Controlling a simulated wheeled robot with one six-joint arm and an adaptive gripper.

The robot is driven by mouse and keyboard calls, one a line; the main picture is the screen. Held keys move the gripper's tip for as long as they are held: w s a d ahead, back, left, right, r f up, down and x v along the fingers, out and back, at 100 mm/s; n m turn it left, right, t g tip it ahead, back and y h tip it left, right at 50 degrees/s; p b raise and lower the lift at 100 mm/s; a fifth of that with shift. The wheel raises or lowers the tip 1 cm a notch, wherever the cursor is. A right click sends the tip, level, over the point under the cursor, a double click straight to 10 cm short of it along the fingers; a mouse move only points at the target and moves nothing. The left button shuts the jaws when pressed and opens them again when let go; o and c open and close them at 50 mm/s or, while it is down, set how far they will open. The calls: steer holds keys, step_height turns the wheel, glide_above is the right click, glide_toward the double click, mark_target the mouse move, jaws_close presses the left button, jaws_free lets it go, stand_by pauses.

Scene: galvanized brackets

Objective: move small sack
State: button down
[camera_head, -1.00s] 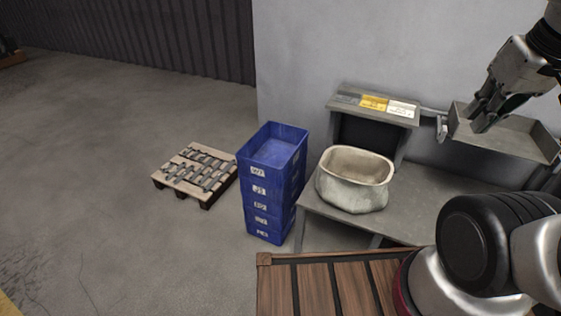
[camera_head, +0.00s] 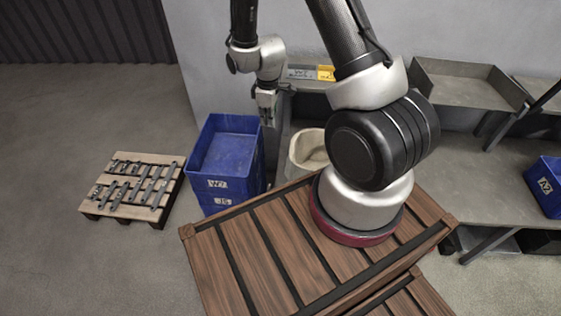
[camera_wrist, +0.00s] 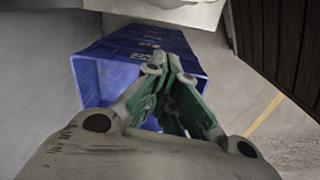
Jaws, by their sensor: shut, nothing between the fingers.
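The small sack (camera_head: 304,155) is a pale, open-topped bag on the grey workbench. In the head view my arm hides its right part. A pale shape at the top of the wrist view (camera_wrist: 170,9) appears to be the sack, cut off by the frame edge. My gripper (camera_head: 267,112) points down at the right side of the blue crate stack, left of the sack and apart from it. In the wrist view its green-sided fingers (camera_wrist: 167,66) are together at the tips, with nothing held.
A stack of blue crates (camera_head: 228,155) stands left of the bench; the top one looks empty. A pallet with metal brackets (camera_head: 133,185) lies on the floor further left. A grey metal tray (camera_head: 465,88) is at the back right, with another blue crate (camera_head: 545,183) at the right edge.

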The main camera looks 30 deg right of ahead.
steer(key=s+d+f, duration=0.1)
steer(key=s+f, duration=0.1)
steer(key=f, duration=0.7)
steer(key=s+d+f+n, duration=0.1)
steer(key=s+f, duration=0.1)
steer(key=f, duration=0.7)
steer(key=shift+d+f+g, duration=0.3)
steer(key=shift+d, duration=0.1)
